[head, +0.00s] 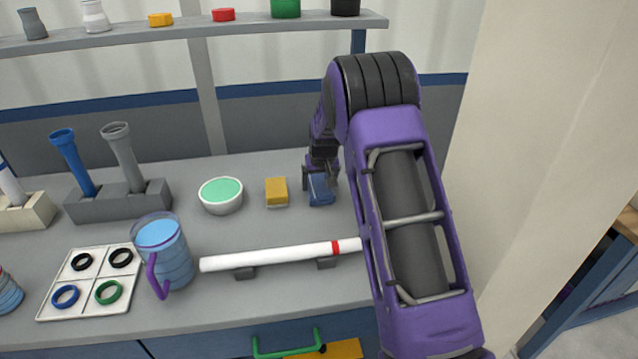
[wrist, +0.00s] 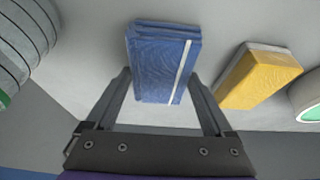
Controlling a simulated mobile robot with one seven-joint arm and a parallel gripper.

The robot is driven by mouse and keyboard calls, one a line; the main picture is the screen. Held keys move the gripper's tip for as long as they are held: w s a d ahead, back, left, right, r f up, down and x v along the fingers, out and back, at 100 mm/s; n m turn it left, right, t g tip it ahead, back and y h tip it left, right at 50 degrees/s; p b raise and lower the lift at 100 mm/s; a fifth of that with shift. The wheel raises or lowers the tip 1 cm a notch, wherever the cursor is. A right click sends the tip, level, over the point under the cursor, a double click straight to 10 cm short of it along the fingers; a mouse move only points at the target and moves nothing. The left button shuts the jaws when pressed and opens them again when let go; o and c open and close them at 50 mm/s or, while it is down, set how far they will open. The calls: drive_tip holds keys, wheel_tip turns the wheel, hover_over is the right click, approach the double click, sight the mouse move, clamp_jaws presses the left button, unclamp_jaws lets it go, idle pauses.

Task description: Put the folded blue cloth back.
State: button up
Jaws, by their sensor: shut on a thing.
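The folded blue cloth (head: 321,191) is at the back right of the grey counter, right of the yellow sponge. In the wrist view the cloth (wrist: 155,62) is a stack of folded layers with a white stripe, standing between the two fingers. My gripper (head: 320,178) points down and is shut on it; the gripper also shows in the wrist view (wrist: 160,80). The cloth is at or just above the counter; I cannot tell whether it touches. My arm hides the counter to the right of it.
The yellow sponge (head: 276,191) is close on the left, with a bowl of green content (head: 221,195) beyond. A white pipe with a red band (head: 280,255) lies on supports in front. A blue jug (head: 163,252) and ring tray (head: 50,312) stand front left. A shelf (head: 190,29) runs above.

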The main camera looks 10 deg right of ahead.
drive_tip(key=shift+f, duration=0.25)
drive_tip(key=o, duration=0.9)
drive_tip(key=shift+r, duration=0.1)
drive_tip(key=shift+r, duration=0.3)
drive_tip(key=p+v, duration=0.1)
drive_tip(key=v, duration=1)
drive_tip(key=shift+s+r, duration=0.2)
drive_tip(key=shift+r, duration=0.15)
